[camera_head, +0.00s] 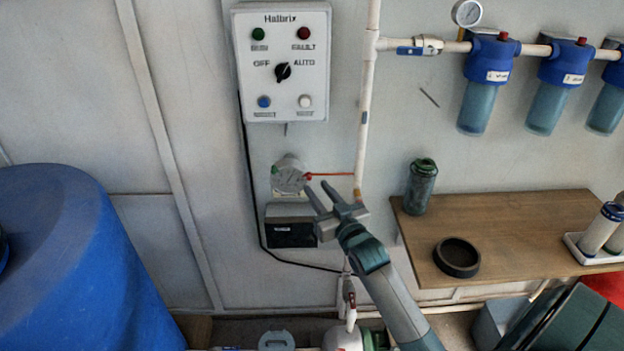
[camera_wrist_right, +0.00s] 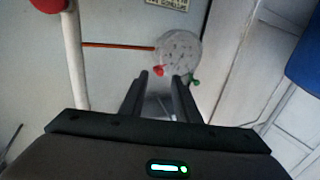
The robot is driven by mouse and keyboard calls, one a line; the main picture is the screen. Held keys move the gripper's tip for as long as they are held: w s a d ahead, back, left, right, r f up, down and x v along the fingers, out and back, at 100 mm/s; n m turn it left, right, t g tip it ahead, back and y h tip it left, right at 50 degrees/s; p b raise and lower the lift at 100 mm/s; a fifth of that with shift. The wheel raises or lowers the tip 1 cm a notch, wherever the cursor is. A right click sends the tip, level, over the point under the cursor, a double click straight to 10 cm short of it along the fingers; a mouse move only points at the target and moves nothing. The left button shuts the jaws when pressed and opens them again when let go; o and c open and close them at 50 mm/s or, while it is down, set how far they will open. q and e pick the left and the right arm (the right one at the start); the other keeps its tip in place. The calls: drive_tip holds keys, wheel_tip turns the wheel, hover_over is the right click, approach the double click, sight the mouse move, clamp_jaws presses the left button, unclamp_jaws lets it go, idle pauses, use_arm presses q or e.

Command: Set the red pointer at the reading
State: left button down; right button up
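A round pale gauge (camera_head: 289,177) is mounted on the wall below the control box. A small red pointer (camera_head: 308,176) sticks out at its right rim, and a green one (camera_head: 274,169) at its left rim. My right gripper (camera_head: 318,188) is open and empty just below and right of the gauge. In the right wrist view the gauge (camera_wrist_right: 179,50) lies ahead of the fingers (camera_wrist_right: 161,76). The red pointer (camera_wrist_right: 158,70) appears between the fingertips, with no clear contact. The green pointer (camera_wrist_right: 194,79) is outside them. The dial marks are too small to read. My left gripper is out of view.
A thin orange-red line (camera_head: 335,174) joins the gauge to the white vertical pipe (camera_head: 365,110). A dark box (camera_head: 290,226) sits below the gauge. The control box (camera_head: 283,62) hangs above. A wooden shelf (camera_head: 510,225) is at right, a blue tank (camera_head: 70,260) at left.

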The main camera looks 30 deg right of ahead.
sight(310, 179)
drive_tip(key=shift+w+d+p, duration=0.2)
drive_tip(key=shift+w, duration=0.95)
drive_tip(key=shift+w+d+p, duration=0.15)
drive_tip(key=shift+w, duration=1)
drive_tip(key=shift+c, duration=0.2)
clamp_jaws()
